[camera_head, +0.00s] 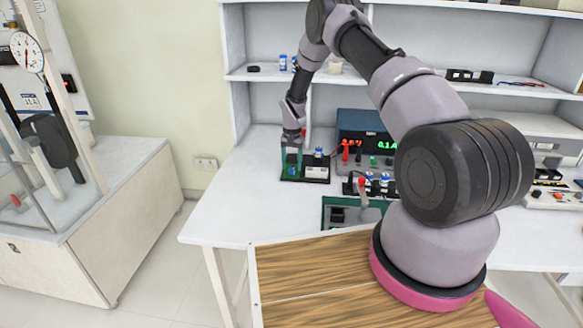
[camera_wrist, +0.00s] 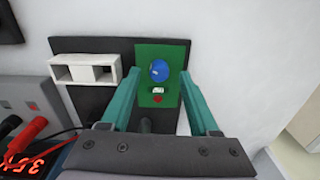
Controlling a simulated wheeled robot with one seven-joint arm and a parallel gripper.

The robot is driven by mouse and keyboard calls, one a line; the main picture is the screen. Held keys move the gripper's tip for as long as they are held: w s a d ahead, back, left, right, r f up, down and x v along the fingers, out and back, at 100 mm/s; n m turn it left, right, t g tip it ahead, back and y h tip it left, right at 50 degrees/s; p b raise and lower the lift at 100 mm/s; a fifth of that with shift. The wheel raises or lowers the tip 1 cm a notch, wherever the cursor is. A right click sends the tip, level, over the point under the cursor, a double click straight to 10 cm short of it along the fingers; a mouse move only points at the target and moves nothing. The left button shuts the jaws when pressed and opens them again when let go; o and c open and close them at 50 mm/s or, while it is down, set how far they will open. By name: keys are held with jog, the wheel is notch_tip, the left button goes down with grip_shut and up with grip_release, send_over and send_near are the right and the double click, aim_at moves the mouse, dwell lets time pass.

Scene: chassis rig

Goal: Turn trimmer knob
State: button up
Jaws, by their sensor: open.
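The trimmer knob (camera_wrist: 159,70) is a round blue knob on a small green board (camera_wrist: 174,55), fixed to a dark base plate (camera_wrist: 95,46). My gripper (camera_wrist: 156,80) is open, its two teal fingers on either side of the green board, with the knob between their tips in the wrist view. I cannot tell whether they touch anything. In the head view my gripper (camera_head: 291,160) points down over the left part of the dark plate (camera_head: 305,180), on the white bench. There the knob is small and mostly hidden by the fingers.
A white two-slot block (camera_wrist: 85,70) sits left of the green board. A power supply with red and green digits (camera_head: 364,132) stands right of the plate, with red leads at its front. A shelf (camera_head: 262,74) is above. Bare bench (camera_head: 228,200) lies to the left.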

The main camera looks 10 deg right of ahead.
jog(key=shift+f, duration=0.7)
grip_shut()
jog(key=shift+n, duration=1.2)
grip_release()
